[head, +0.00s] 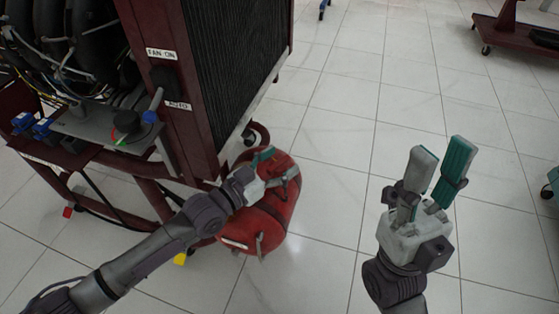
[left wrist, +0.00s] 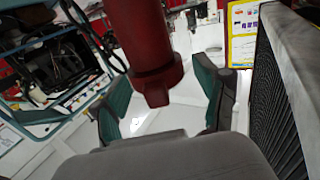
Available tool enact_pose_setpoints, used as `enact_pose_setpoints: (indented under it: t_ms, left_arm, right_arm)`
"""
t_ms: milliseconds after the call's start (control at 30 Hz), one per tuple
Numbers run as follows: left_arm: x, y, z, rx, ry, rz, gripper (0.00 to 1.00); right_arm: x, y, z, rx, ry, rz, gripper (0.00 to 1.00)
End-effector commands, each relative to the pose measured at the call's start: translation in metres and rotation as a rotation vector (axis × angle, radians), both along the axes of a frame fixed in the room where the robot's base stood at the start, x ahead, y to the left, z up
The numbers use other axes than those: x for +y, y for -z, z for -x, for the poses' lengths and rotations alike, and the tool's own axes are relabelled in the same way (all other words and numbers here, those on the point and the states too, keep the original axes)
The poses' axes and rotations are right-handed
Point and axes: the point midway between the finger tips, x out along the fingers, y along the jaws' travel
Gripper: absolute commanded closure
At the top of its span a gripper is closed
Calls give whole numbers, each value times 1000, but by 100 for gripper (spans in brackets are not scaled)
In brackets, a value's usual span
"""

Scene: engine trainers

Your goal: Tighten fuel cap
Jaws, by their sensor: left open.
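The red fuel tank (head: 262,225) rests on the tiled floor beside the engine trainer in the head view. My left gripper (head: 277,165) is over the tank's upper part, with its fingers apart. It hides part of the tank, and I cannot pick out the fuel cap there. In the left wrist view, a dark red cylindrical part with a wider, lobed end (left wrist: 155,82) shows between the open fingers of my left gripper (left wrist: 165,95). I cannot tell whether this is the cap. It appears ungripped. My right gripper (head: 441,153) is open and empty, above bare floor.
The engine trainer's maroon frame (head: 185,115) stands at the left, with a black radiator (head: 235,65) close to the tank. The radiator also shows at the right of the left wrist view (left wrist: 275,110). Another maroon stand (head: 510,35) is far right. The floor between is clear.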

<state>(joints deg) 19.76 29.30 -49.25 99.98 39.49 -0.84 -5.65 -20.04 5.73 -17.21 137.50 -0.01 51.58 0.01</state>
Motion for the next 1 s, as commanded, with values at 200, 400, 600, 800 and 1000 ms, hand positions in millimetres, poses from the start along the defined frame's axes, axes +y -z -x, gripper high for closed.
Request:
enact_pose_setpoints:
  t_ms: [200, 400, 600, 800, 1000]
  left_arm:
    - [0, -21, 0, -1, 1, 4, 27]
    - [-1, -61, 0, -4, 2, 4, 27]
    - [-1, -91, -1, -4, 1, 2, 27]
    - [-1, -100, 0, -1, 1, 1, 27]
    - [-1, -100, 0, -1, 1, 1, 27]
  right_arm:
    - [0, 0, 0, 0, 1, -1, 62]
    - [0, 0, 0, 0, 1, -1, 62]
    - [0, 0, 0, 0, 0, 0, 62]
    - [0, 0, 0, 0, 0, 0, 62]
    - [0, 0, 0, 1, 0, 0, 62]
